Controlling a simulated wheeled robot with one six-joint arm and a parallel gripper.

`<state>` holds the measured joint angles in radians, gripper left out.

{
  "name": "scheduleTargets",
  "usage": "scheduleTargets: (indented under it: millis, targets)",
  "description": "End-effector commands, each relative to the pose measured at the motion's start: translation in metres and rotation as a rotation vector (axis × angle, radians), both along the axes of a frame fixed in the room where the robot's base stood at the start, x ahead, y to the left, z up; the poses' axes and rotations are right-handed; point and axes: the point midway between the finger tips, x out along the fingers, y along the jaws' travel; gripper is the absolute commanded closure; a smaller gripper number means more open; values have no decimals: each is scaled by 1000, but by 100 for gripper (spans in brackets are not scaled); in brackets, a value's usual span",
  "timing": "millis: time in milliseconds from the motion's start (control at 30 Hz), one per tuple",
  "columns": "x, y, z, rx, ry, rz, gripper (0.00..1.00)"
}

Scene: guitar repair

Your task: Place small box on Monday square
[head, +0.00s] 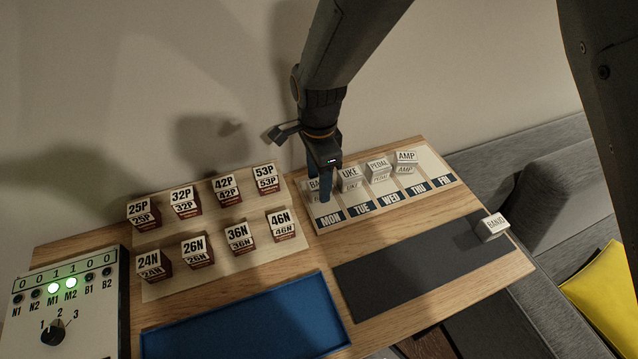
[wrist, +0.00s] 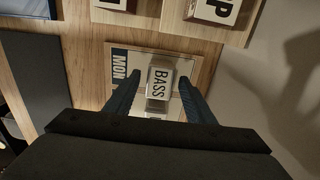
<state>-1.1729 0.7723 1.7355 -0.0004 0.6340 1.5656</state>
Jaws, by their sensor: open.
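A small white box labelled BASS (wrist: 160,79) sits on the Monday square of the day board, beside the blue MON label (wrist: 119,68). In the head view the BASS box (head: 313,185) is partly hidden by my gripper (head: 319,195), which points down over the MON square. In the wrist view my gripper's two blue fingers (wrist: 157,90) are open, one on each side of the BASS box. Small boxes UKE (head: 350,173), PEDAL (head: 378,166) and AMP (head: 406,157) stand on the squares to the right.
A white BANJO box (head: 493,226) sits at the right end of the dark mat (head: 400,270). Several numbered boxes stand on a board (head: 160,290) at left. A blue tray (head: 250,325) lies in front, with a switch panel (head: 95,320) at far left. The mat is otherwise clear.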

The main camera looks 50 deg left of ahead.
Motion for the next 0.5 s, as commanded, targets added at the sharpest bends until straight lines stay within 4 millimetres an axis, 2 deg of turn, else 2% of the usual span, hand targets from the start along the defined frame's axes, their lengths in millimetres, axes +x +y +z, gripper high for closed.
scheduleTargets:
  millis: [300, 500]
  targets:
    - [1, 1, 63, 5, -2, 0, 51]
    - [1, 1, 93, 3, -1, 0, 51]
